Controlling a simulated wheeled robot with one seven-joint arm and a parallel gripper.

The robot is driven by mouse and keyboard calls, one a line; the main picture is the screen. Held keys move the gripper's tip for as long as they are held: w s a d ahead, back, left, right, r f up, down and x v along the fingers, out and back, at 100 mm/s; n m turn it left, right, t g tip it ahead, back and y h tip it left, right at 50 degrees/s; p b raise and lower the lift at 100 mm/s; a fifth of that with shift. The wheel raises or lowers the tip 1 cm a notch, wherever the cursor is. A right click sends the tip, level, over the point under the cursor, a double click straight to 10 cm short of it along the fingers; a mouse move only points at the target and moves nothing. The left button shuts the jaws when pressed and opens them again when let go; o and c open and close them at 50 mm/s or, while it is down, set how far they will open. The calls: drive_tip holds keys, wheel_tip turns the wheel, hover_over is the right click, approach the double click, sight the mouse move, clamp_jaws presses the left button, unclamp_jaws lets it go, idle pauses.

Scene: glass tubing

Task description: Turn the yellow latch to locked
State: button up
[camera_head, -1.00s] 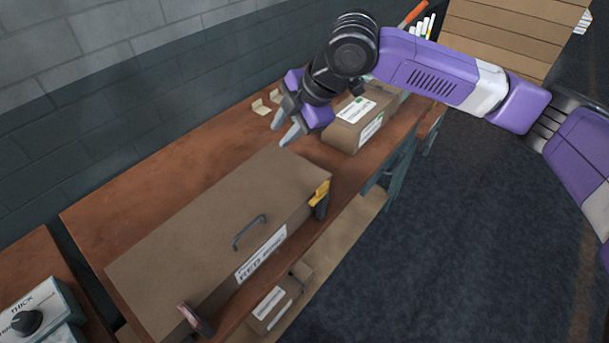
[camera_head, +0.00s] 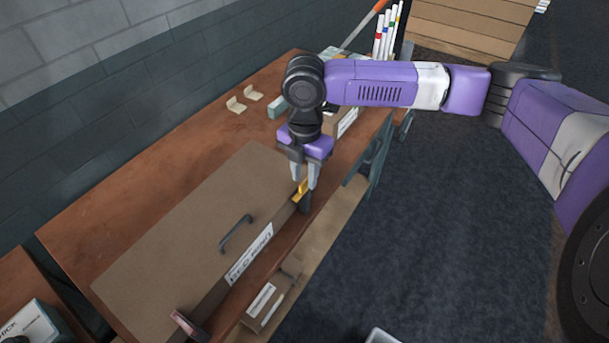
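The yellow latch (camera_head: 300,192) sits at the right end of the front edge of a long brown case (camera_head: 190,218). A dark piece (camera_head: 306,206) shows just below the yellow part. My gripper (camera_head: 305,183) points down at the latch, with its two grey fingers a little apart. The fingertips overlap the top of the latch in the picture and partly hide it. I cannot tell whether they touch it.
The case has a dark handle (camera_head: 236,232) and a white label (camera_head: 249,254); a reddish latch (camera_head: 187,324) is at its near end. It lies on a brown workbench (camera_head: 140,170). A box (camera_head: 343,122) stands behind my gripper. The floor at right is open.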

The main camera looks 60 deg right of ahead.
drive_tip(key=shift+f, duration=0.6)
clamp_jaws()
